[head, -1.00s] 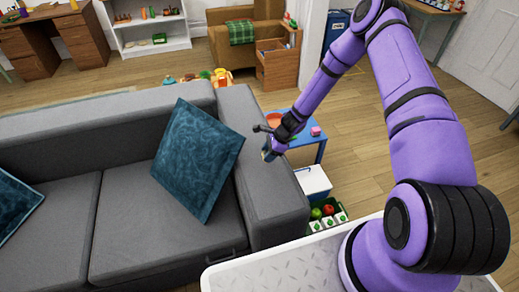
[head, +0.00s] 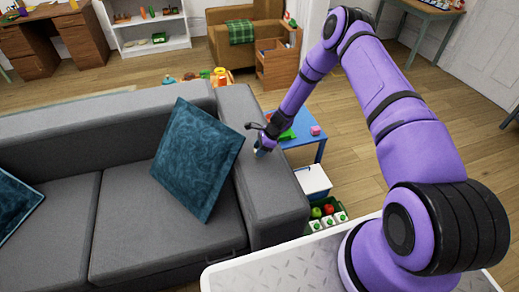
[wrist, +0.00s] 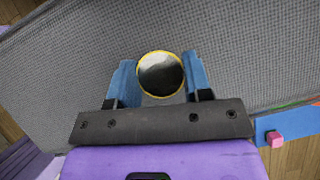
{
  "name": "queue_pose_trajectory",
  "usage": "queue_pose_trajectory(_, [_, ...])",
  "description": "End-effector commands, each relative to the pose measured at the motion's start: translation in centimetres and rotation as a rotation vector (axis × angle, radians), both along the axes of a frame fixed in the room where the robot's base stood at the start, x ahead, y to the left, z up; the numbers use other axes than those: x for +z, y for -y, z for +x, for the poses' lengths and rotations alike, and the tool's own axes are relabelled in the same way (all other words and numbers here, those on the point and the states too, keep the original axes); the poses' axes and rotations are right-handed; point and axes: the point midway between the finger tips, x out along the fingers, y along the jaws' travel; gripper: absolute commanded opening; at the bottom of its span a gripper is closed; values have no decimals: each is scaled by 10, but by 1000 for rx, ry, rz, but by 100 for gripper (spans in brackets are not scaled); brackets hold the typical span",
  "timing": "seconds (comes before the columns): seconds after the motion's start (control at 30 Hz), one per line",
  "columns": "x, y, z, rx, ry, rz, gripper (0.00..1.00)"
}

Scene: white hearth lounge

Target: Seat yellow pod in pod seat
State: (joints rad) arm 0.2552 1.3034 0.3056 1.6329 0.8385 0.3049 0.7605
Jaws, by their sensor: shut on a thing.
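My gripper (wrist: 160,84) is shut on a round thing with a yellow rim and a dark, glossy face, which I take to be the yellow pod (wrist: 160,74). The pod sits between the two blue fingers in the wrist view, its round face toward the camera. In the head view my gripper (head: 260,150) is over the grey sofa's right armrest (head: 268,185); the pod is too small there to make out clearly. I cannot pick out the pod seat in either view.
A blue side table (head: 304,139) stands right of the armrest, with a pink block (head: 315,130) and a green thing (head: 287,134) on it. A white box (head: 313,180) and a crate of fruit (head: 326,212) are below. A teal cushion (head: 198,160) leans on the sofa.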

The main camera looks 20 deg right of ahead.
Motion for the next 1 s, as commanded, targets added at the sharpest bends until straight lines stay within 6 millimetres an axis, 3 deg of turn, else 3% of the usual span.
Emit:
queue_pose_trajectory(0.17, [-2, 0, 0, 0, -1, 0, 24])
queue_pose_trajectory(0.2, [-3, 0, 0, 0, -1, 0, 48])
queue_pose_trajectory(0.3, [-2, 0, 0, 0, -1, 0, 71])
queue_pose_trajectory(0.67, [1, 0, 0, 1, 0, 0, 71])
queue_pose_trajectory(0.77, [10, 6, -1, -1, 1, -1, 71])
queue_pose_trajectory(1.0, [50, 28, -5, -1, 3, -2, 71])
